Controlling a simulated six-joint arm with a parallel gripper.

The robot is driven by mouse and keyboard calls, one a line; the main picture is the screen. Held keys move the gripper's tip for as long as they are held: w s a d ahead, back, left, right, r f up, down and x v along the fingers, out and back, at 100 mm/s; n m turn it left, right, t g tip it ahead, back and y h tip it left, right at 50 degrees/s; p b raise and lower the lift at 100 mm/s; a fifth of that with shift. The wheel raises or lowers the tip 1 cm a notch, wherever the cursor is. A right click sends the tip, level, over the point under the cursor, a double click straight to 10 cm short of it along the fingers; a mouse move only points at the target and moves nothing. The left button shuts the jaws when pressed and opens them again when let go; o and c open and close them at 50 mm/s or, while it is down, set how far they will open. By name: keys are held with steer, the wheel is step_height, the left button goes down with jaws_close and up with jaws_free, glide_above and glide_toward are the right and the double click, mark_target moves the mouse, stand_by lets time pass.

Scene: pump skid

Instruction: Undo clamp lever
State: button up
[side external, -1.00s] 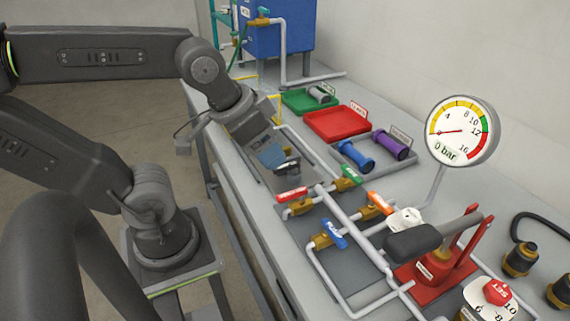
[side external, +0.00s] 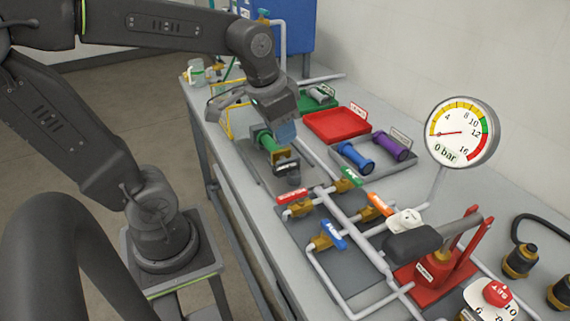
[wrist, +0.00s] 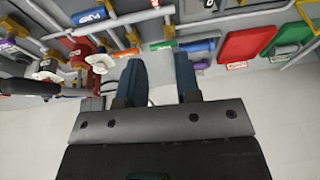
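My gripper (side external: 285,134) hangs above the grey bench fixture, its blue fingers in front of the trays. The wrist view shows its two blue fingers (wrist: 159,82) spread apart with nothing between them. On the fixture, a green cylinder (side external: 264,139) with a yellow part lies behind a dark labelled block (side external: 287,166). I cannot pick out the clamp lever for certain; it may be part of this assembly, which my gripper partly covers.
A red tray (side external: 337,125) and a green tray (side external: 318,102) stand behind the fixture. Blue (side external: 356,156) and purple (side external: 391,146) cylinders lie in a grey tray. Valves and pipes fill the bench's front; the gauge (side external: 461,133) reads about 0 bar.

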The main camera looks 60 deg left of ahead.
mark_target(285, 166)
steer(key=w+a+f+g, duration=0.2)
steer(key=w+a, duration=0.1)
steer(key=a, duration=0.3)
steer(key=w+a+f+g, duration=0.1)
steer(key=w+a+f, duration=0.2)
steer(key=a, duration=0.2)
steer(key=shift+h, duration=0.3)
steer(key=f, duration=1.3)
steer(key=shift+w+f, duration=0.2)
steer(key=shift+f, duration=0.1)
jaws_close()
